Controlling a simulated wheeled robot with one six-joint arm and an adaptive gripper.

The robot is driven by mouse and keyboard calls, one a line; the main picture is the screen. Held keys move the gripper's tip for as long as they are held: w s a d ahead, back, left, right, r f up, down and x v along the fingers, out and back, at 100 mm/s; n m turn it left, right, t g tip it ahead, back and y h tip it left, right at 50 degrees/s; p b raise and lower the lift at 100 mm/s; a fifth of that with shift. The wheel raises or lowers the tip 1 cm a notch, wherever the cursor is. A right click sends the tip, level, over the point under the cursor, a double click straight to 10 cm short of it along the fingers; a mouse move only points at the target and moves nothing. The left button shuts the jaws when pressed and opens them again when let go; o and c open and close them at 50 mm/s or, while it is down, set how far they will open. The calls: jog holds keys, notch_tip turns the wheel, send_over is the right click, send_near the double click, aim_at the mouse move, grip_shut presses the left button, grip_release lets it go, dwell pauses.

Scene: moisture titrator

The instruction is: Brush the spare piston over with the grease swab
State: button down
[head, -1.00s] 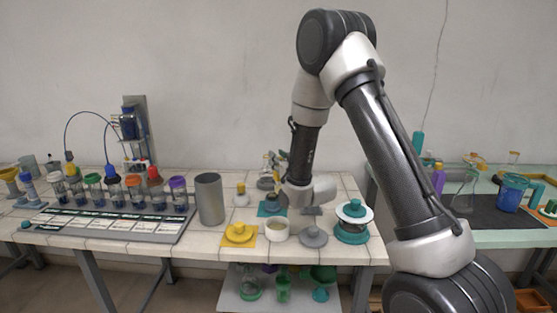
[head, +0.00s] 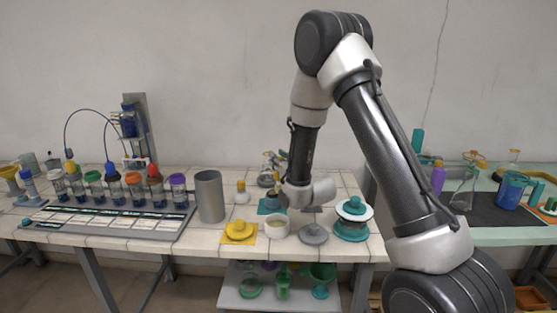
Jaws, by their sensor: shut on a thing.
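My gripper (head: 297,203) is low over the middle of the tiled bench, mostly hidden by my own wrist. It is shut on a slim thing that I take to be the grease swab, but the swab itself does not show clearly. Just left of the wrist a teal piece stands on a teal mat (head: 264,210). A yellow knobbed piece (head: 239,230) sits on a yellow mat, and a grey knobbed piece (head: 313,234) lies in front of the wrist. I cannot tell which of these is the spare piston, or whether the swab touches anything.
A white cup (head: 277,231) stands between the yellow and grey pieces. A teal and white round stack (head: 352,221) is to the right. A tall grey cylinder (head: 210,197) and a rack (head: 110,222) with capped vials are to the left. Glassware (head: 267,177) stands behind.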

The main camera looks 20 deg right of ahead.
jog(key=shift+w+a, duration=0.25)
jog(key=shift+a, duration=0.45)
jog(key=shift+w+a, duration=0.3)
jog(key=shift+a, duration=0.35)
jog(key=shift+w+a, duration=0.25)
jog(key=shift+a, duration=0.4)
jog(key=shift+s+d, duration=0.3)
jog(key=shift+d, duration=0.45)
